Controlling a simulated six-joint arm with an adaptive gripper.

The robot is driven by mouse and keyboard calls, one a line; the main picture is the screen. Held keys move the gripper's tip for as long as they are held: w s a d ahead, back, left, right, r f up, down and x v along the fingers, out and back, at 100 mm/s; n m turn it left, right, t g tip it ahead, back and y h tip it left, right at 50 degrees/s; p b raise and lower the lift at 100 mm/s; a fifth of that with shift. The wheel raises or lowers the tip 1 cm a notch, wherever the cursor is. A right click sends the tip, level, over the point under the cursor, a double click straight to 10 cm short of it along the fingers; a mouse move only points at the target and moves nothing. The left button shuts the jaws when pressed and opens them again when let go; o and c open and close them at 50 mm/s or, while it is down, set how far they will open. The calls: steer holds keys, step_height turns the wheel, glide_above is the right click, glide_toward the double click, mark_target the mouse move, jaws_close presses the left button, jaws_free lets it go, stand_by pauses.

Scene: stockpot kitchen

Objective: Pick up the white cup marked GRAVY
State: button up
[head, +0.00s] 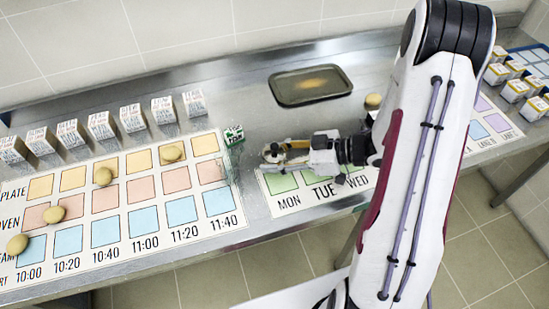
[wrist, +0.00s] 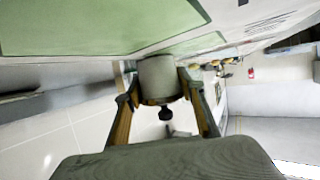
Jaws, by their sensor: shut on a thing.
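My gripper (head: 272,153) is low over the board with the MON, TUE and WED columns, near the MON and TUE green squares. In the wrist view, my gripper (wrist: 157,82) has its two fingers on either side of a pale grey-white rounded cup (wrist: 158,72) and is shut on it. The cup's top end in that view is close to a green square. No GRAVY lettering shows on the side I see. In the head view the cup is mostly hidden by the fingers, so I cannot tell whether it touches the board.
A dark tray (head: 310,85) lies behind. A time chart (head: 128,222) with several round tan pieces fills the left, with a row of lettered boxes (head: 102,125) behind it. More boxes (head: 515,90) stand far right.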

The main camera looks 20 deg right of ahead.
steer(key=shift+r, duration=0.15)
steer(key=shift+r, duration=4.9)
steer(key=shift+f, duration=0.15)
